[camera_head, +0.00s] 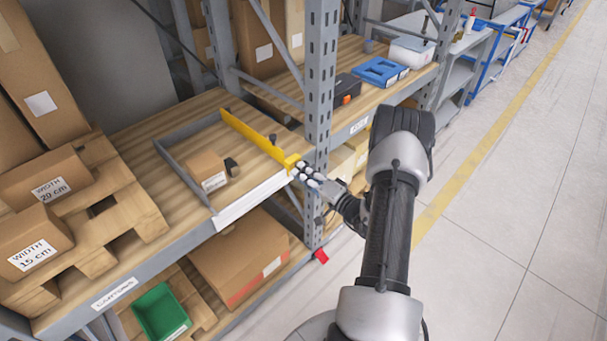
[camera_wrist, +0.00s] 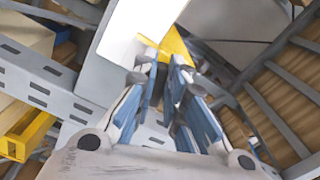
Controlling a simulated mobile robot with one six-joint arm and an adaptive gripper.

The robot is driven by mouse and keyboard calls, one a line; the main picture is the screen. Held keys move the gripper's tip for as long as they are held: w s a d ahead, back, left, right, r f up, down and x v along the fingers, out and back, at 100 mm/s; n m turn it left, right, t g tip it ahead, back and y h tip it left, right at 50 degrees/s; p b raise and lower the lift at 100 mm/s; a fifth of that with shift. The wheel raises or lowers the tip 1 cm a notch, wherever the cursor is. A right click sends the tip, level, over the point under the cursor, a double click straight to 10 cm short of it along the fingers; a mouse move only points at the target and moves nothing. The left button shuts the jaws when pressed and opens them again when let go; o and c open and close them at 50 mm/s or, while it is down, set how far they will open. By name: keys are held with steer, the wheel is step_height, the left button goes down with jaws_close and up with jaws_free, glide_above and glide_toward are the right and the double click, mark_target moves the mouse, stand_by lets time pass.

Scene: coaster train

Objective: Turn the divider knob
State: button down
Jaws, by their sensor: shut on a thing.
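A yellow divider (camera_head: 250,131) stands as a long, thin bar across the wooden shelf, running from the back to the front edge. At its front end is a yellow block-like piece (camera_head: 291,160), which I take to be the divider knob. My gripper (camera_head: 299,169) reaches it from the aisle side and is shut on it at the shelf's front edge. In the wrist view my gripper (camera_wrist: 165,65) has its blue-grey fingers close together, with yellow (camera_wrist: 176,45) showing between and beyond the tips. The fingers hide much of the knob, so its turn angle is unclear.
A small carton (camera_head: 206,169) and a dark object sit inside a grey frame (camera_head: 190,184) left of the divider. Cartons on a pallet (camera_head: 120,200) are left. The aisle floor (camera_head: 500,200) is clear.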

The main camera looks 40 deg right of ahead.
steer(key=c, duration=1.6)
jaws_free()
steer(key=shift+c, duration=0.2)
steer(key=s, duration=1.2)
steer(key=shift+d, duration=0.45)
